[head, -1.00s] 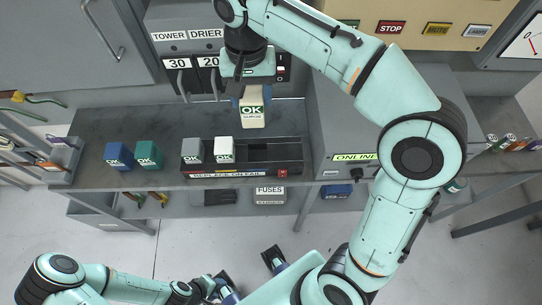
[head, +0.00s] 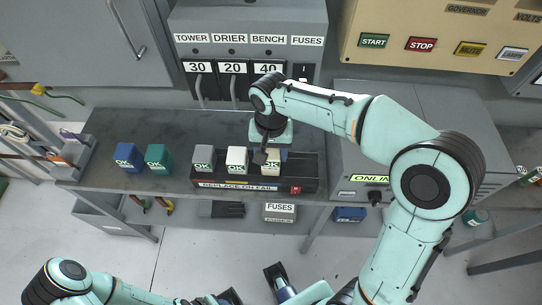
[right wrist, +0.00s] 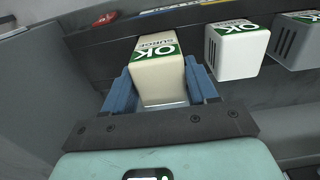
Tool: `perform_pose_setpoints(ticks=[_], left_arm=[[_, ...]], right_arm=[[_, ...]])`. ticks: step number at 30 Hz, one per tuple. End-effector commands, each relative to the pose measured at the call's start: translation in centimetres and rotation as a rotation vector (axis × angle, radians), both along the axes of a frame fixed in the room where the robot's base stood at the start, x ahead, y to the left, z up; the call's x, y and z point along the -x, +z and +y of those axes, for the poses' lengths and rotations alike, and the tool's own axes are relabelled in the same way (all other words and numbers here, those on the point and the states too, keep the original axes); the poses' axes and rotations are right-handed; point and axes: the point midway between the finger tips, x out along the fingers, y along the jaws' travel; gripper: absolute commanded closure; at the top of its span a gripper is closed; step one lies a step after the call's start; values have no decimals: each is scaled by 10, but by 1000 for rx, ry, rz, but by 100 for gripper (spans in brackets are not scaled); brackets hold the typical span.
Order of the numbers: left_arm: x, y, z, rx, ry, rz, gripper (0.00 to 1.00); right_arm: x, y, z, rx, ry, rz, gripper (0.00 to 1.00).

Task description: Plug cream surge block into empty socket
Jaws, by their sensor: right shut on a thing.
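My right gripper (head: 270,153) is shut on the cream surge block (head: 271,166), in line with the row of blocks in the black rack (head: 306,171). In the right wrist view the cream block (right wrist: 160,80) stands between the blue fingers, its green OK SURGE label facing up. The white block (head: 237,160) is beside it, apart by a narrow gap, with the grey block (head: 204,158) further left. The socket beneath the cream block is hidden, so I cannot tell how deep it sits. My left arm shows at the bottom left; its gripper is unclear near the bottom edge.
A blue block (head: 128,157) and a teal block (head: 158,157) stand on the grey bench (head: 100,180) at left. The grey ONLINE cabinet (head: 350,150) rises close to the rack's right. A breaker panel (head: 245,45) stands behind. A red switch (head: 296,190) is on the rack front.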

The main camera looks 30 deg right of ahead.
Motion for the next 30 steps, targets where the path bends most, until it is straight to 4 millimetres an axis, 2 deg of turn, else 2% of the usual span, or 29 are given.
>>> perform_pose_setpoints(ticks=[1, 5, 17, 18, 20, 30], left_arm=[[0, -2, 0, 0, 0, 0, 57], [1, -4, 0, 0, 0, 0, 57], [0, -6, 0, 0, 1, -3, 57], [0, -5, 0, 0, 1, -3, 57], [0, -5, 0, 0, 1, -3, 57], [0, -3, 0, -1, 1, -2, 57]], right_arm=[[1, -10, 0, 1, 0, 4, 78], [0, -22, 0, 0, -1, 2, 78], [0, -27, 0, 0, 0, 0, 78], [0, -27, 0, 0, 0, 0, 33], [0, -26, 0, 0, -1, 0, 17], [0, -22, 0, 0, 0, 0, 17]])
